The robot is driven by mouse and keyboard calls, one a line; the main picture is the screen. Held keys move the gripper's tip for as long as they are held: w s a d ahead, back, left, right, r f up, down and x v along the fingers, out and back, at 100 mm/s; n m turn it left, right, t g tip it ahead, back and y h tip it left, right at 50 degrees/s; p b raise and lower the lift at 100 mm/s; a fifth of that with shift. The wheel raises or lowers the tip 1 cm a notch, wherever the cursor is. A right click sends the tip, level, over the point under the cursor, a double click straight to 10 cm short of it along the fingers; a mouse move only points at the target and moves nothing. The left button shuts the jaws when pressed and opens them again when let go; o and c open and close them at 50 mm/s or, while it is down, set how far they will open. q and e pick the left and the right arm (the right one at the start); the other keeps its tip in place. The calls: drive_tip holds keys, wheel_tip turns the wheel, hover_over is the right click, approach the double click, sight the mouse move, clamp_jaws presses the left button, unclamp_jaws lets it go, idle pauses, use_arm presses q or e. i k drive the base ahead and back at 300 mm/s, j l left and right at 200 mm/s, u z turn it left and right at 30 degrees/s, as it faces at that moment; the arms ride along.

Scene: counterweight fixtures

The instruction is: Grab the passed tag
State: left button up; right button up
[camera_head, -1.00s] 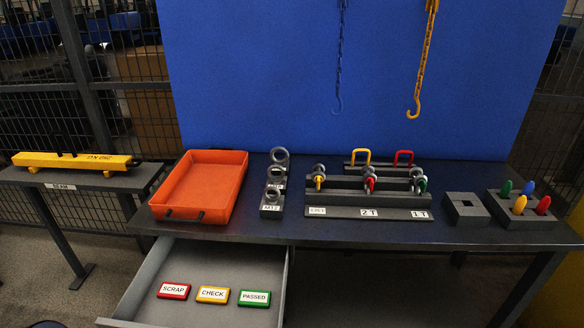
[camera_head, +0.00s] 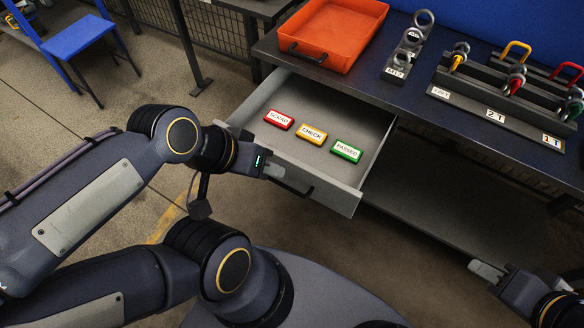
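The green-edged PASSED tag (camera_head: 346,151) lies flat in the open grey drawer (camera_head: 345,190), toward its right side. The yellow CHECK tag (camera_head: 311,134) and the red SCRAP tag (camera_head: 279,119) lie in a row to its left. My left gripper (camera_head: 275,170) is at the drawer's front edge, close to the dark drawer handle (camera_head: 305,192). I cannot tell whether it touches the handle or how its fingers stand. My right gripper (camera_head: 484,269) is at the lower right, away from the drawer and in front of the table; its finger gap does not show clearly.
On the table above the drawer stand an orange tray (camera_head: 345,25), a rack of grey rings (camera_head: 400,65) and a shackle rack (camera_head: 500,120). A blue stool (camera_head: 78,38) stands at the far left. The drawer floor around the tags is clear.

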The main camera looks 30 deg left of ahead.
sight(353, 155)
drive_tip(key=k+u, duration=0.35)
drive_tip(key=k+j+u, duration=0.15)
drive_tip(key=k+u, duration=0.2)
drive_tip(key=i+l+u, duration=0.1)
drive_tip(key=u, duration=0.3)
drive_tip(key=l+u, duration=0.15)
drive_tip(key=u, duration=0.25)
drive_tip(key=l+u, duration=0.2)
drive_tip(key=u, duration=0.25)
drive_tip(key=l+u, duration=0.2)
drive_tip(key=u, duration=0.2)
drive_tip(key=l+u, duration=0.15)
drive_tip(key=u, duration=0.25)
drive_tip(key=k+l, duration=0.1)
drive_tip(key=l, duration=0.3)
drive_tip(key=k+l, duration=0.1)
drive_tip(key=l, duration=0.7)
drive_tip(key=k+l, duration=0.15)
drive_tip(key=l, duration=0.25)
